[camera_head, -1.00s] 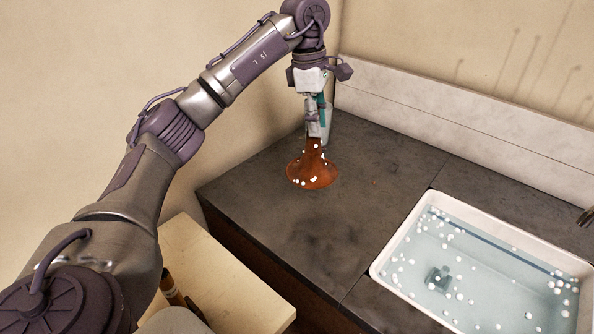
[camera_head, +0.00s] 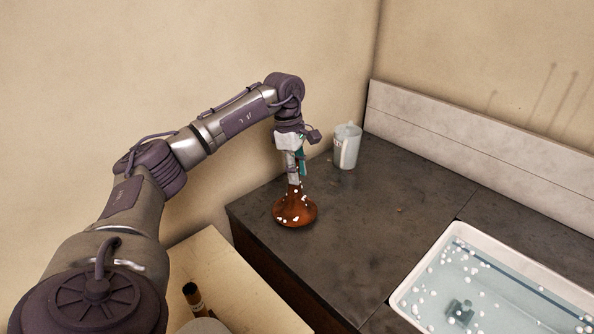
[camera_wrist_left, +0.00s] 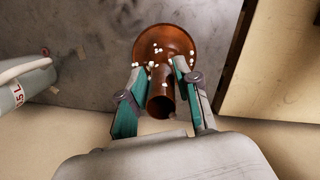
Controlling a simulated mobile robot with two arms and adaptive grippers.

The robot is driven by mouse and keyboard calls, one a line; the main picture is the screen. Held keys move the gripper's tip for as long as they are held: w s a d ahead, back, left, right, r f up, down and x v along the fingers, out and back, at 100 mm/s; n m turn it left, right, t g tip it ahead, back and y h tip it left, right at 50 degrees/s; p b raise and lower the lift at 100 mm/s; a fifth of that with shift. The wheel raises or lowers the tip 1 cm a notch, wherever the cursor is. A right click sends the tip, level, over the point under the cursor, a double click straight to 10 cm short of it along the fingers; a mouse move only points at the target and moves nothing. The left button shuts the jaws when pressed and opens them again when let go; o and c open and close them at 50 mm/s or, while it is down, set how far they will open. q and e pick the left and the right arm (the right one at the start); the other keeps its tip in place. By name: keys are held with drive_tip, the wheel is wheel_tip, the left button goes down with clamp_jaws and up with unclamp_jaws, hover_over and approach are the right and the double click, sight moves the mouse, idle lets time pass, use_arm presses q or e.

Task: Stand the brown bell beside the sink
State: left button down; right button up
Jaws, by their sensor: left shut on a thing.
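The brown bell (camera_head: 295,212) is upright, wide rim down, at the left part of the dark counter (camera_head: 350,215), with white foam specks on it. My left gripper (camera_head: 294,180) points down and is shut on the bell's narrow neck. In the left wrist view the two fingers (camera_wrist_left: 155,95) hold the tube of the bell (camera_wrist_left: 165,42) from both sides. The rim looks to be at or very near the counter top; I cannot tell if it touches. The white sink (camera_head: 425,262), with water and foam specks, is to the right, well apart from the bell. My right gripper is not in view.
A white jug (camera_head: 347,147) stands at the back of the counter by the wall; it also shows in the left wrist view (camera_wrist_left: 22,88). A dark object lies in the sink water. A pale table (camera_head: 235,285) is at the front left. The counter between bell and sink is clear.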

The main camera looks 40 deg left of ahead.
use_arm(q)
drive_tip(key=shift+f, duration=0.5)
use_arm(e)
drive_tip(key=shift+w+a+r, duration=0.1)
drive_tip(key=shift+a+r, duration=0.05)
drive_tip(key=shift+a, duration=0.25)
use_arm(q)
drive_tip(key=c, duration=0.8)
unclamp_jaws()
drive_tip(key=shift+f, duration=0.15)
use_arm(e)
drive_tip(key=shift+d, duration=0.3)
